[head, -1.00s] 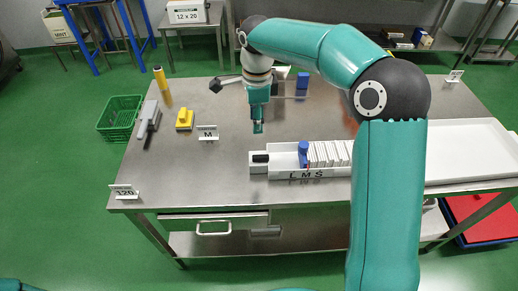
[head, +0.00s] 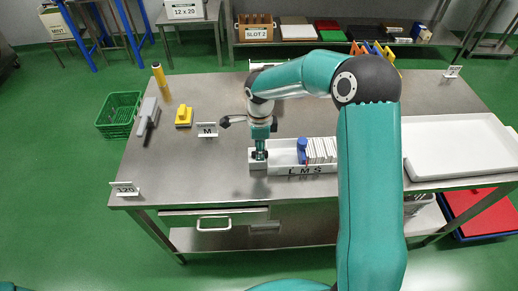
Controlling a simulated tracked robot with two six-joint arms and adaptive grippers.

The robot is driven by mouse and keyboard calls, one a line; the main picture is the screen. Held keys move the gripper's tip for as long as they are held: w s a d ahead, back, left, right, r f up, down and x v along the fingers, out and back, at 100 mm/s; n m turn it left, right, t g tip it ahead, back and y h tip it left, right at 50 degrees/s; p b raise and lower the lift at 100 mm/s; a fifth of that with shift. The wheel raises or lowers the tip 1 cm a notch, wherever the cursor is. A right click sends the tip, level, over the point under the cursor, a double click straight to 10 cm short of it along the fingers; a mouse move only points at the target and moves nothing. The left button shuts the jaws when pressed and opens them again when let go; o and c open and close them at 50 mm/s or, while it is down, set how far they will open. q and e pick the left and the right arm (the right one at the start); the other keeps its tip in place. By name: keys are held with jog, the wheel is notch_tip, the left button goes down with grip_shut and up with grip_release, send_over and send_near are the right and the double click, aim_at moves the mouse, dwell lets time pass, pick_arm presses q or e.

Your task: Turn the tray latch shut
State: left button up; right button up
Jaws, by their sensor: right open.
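The white tray (head: 318,169), marked L M S, lies on the steel table, with a row of white packets (head: 322,150) and a blue upright piece (head: 302,150) in it. A small white block (head: 257,166) at its left end carries a black piece, which looks like the latch. My right gripper (head: 259,155) points down at this black piece and mostly covers it. It is open, with its fingertips at or just above the piece; I cannot tell whether they touch. The latch's angle is hidden. My left gripper is out of view.
A large white tray (head: 460,147) lies at right.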

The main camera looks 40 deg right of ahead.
jog(key=shift+f, duration=0.8)
grip_shut()
